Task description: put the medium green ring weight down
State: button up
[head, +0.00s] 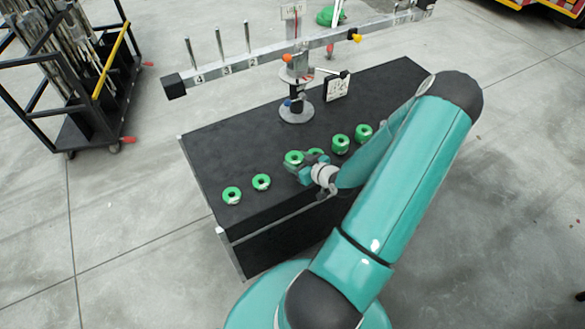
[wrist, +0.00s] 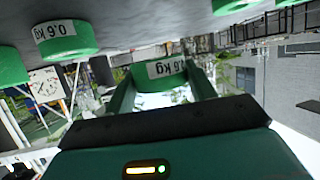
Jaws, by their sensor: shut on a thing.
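My gripper (head: 301,168) is shut on a green ring weight (head: 293,157) at the near side of the black case. In the wrist view, which is upside down, the two green fingers (wrist: 163,84) flank the ring (wrist: 166,70), and its white label seems to read 1.6 kg. The ring looks level and close to the case top; I cannot tell whether it touches it. Other green rings stand in the same row: two to the left (head: 232,195) (head: 261,182) and several to the right (head: 340,143). One ring just right is partly hidden. A ring labelled 0.6 kg (wrist: 65,38) shows in the wrist view.
The black case top (head: 225,155) is clear left of the balance stand (head: 296,111). A long numbered beam (head: 270,55) with upright pegs spans above the case's far side. A black cart with poles (head: 75,75) stands at the left on the grey floor.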

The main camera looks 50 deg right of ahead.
jog(key=shift+w+a+f, duration=0.2)
jog(key=shift+w+f, duration=0.75)
jog(key=shift+f, duration=0.1)
jog(key=shift+w+f, duration=0.2)
jog(key=shift+f, duration=1.6)
jog(key=o, duration=1.2)
jog(key=shift+f, duration=0.1)
